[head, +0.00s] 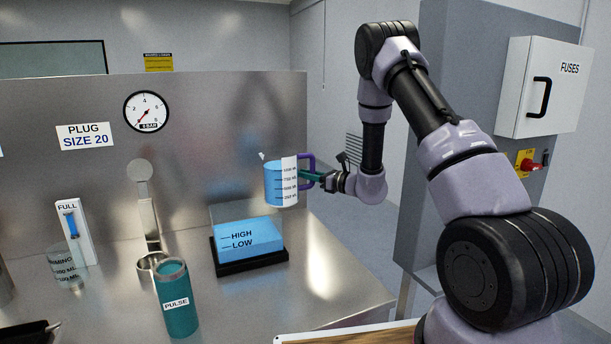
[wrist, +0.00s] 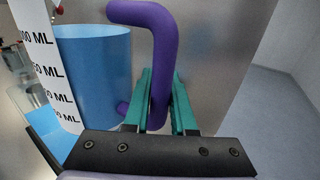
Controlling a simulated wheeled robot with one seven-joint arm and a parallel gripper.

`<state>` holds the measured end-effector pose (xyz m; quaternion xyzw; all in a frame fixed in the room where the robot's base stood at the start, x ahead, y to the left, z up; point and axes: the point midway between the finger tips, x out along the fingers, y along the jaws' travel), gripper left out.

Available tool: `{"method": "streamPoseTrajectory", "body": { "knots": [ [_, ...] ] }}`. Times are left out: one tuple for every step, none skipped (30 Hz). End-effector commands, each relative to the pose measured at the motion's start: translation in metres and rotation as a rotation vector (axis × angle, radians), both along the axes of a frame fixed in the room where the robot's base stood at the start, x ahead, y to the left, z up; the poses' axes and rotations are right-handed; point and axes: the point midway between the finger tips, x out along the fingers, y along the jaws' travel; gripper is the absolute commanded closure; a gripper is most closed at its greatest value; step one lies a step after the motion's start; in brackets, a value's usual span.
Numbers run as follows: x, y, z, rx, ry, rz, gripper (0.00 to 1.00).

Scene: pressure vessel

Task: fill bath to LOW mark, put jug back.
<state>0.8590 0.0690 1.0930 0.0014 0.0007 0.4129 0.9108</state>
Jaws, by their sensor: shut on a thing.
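The jug (head: 274,184) has a white scale strip and a purple handle (head: 309,164). It looks upright, held in the air above and right of the bath. Blue fills most of its height, and its spout points left. My gripper (head: 322,179) is shut on the handle; in the wrist view its teal fingers (wrist: 158,105) clasp the purple handle (wrist: 160,70) beside the blue jug (wrist: 95,70). The bath (head: 266,262) is a clear box on a black base, marked HIGH and LOW. Blue shows behind both marks, but the exact level is hard to tell from above.
A steel back panel (head: 215,110) rises behind. The counter right of the bath (head: 330,275) is clear.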

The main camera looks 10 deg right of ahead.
Motion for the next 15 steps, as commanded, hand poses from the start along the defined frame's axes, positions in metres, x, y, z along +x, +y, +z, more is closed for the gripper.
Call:
{"method": "streamPoseTrajectory", "body": {
  "knots": [
    [0.0000,0.0000,0.0003,0.001,-0.001,0.000,1.00],
    [0.0001,0.0001,0.0003,0.001,-0.001,0.000,1.00],
    [0.0001,0.0001,0.0003,0.001,-0.001,0.000,1.00],
    [0.0001,0.0001,0.0003,0.001,-0.001,0.000,1.00],
    [0.0001,0.0001,0.0003,0.001,-0.001,0.000,1.00],
    [0.0001,0.0001,0.0003,0.001,-0.001,0.000,1.00],
    [0.0001,0.0000,0.0003,0.001,-0.001,0.000,1.00],
    [0.0001,-0.0001,0.0004,0.001,-0.001,-0.001,1.00],
    [-0.0001,-0.0003,0.0004,0.001,0.000,-0.002,1.00],
    [-0.0004,-0.0007,0.0006,0.002,-0.001,-0.005,1.00],
    [-0.0007,-0.0013,0.0008,0.004,0.000,-0.008,1.00],
    [-0.0013,-0.0023,0.0012,0.005,0.000,-0.015,1.00],
    [-0.0020,-0.0035,0.0016,0.006,-0.001,-0.022,1.00],
    [-0.0027,-0.0046,0.0021,0.006,-0.002,-0.029,1.00],
    [-0.0023,-0.0029,0.0059,-0.011,-0.010,-0.026,1.00]
  ]
}}
